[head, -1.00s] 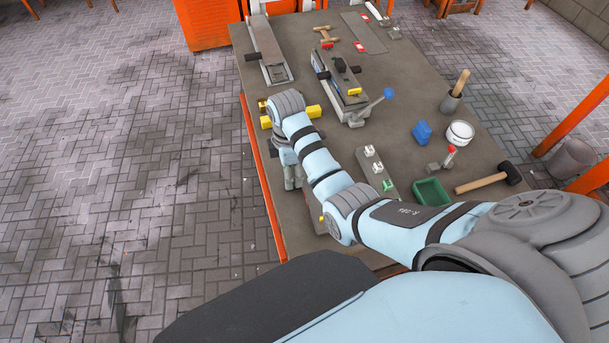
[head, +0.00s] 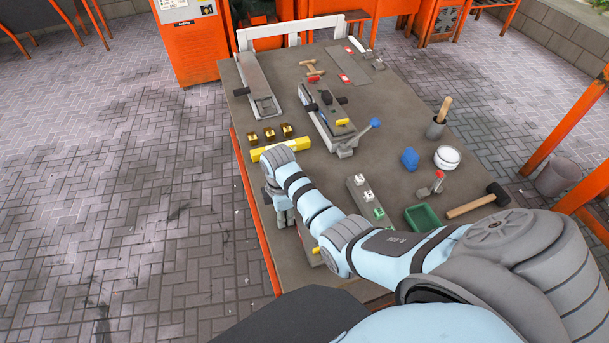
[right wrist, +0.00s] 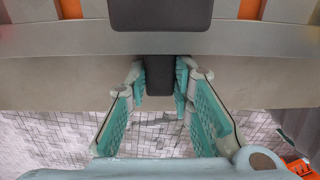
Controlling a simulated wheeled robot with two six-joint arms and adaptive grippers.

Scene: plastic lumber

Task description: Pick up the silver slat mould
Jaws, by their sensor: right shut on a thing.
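My right gripper (head: 286,218) hangs at the table's left edge in the head view, partly covered by my own arm. The right wrist view shows its two teal-padded fingers (right wrist: 160,88) shut on a black handle (right wrist: 158,72). The handle juts from a wide grey body (right wrist: 60,42) that runs out of both sides of that view. This looks like the silver slat mould, but in the head view my arm and gripper hide most of that spot, so its full shape cannot be told. My left gripper is in neither view.
A yellow bar (head: 295,147) and brass blocks (head: 270,134) lie just beyond my arm. A long grey mould (head: 257,78) lies at the back left. A blue-handled clamp (head: 345,145), green tray (head: 422,218) and mallet (head: 470,206) are also on the table.

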